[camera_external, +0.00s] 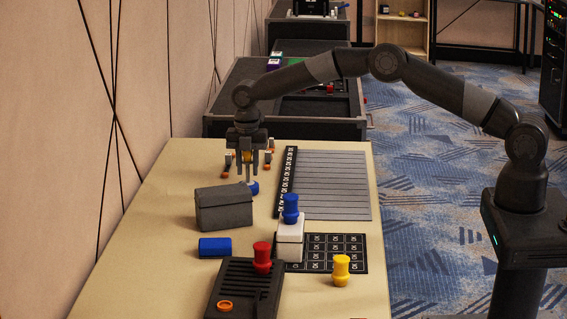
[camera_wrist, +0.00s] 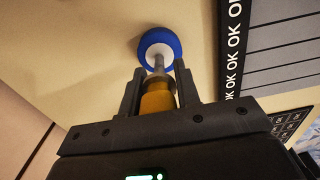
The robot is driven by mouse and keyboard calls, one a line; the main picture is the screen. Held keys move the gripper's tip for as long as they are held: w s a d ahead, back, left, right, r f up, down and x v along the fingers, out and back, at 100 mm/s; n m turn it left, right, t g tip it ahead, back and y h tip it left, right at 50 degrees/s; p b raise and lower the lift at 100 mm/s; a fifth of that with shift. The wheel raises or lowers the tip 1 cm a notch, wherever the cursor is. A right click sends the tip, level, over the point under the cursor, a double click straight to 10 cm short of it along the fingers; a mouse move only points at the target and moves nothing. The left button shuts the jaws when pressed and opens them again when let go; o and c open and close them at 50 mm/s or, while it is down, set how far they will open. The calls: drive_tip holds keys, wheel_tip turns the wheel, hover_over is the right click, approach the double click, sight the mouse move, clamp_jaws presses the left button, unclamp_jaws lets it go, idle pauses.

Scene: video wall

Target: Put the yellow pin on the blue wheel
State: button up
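My gripper (camera_external: 247,176) points down over the far left part of the table. It is shut on the yellow pin (camera_external: 247,156), an orange-yellow body with a grey shaft. In the wrist view the yellow pin (camera_wrist: 157,99) sits between the two fingers (camera_wrist: 158,84), and its shaft points at the blue wheel. The blue wheel (camera_wrist: 171,40) has a pale centre and appears to lie flat on the table.
A grey box (camera_external: 223,209) stands just in front of the gripper. A blue block (camera_external: 214,247), a red piece (camera_external: 262,257), a blue piece (camera_external: 291,208) on a white block, and another yellow piece (camera_external: 341,270) stand nearer. A grey striped panel (camera_external: 335,185) lies right. Small orange-and-grey parts (camera_external: 270,147) stand behind.

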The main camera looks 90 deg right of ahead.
drive_tip(key=o, duration=0.4)
drive_tip(key=shift+r, duration=0.15)
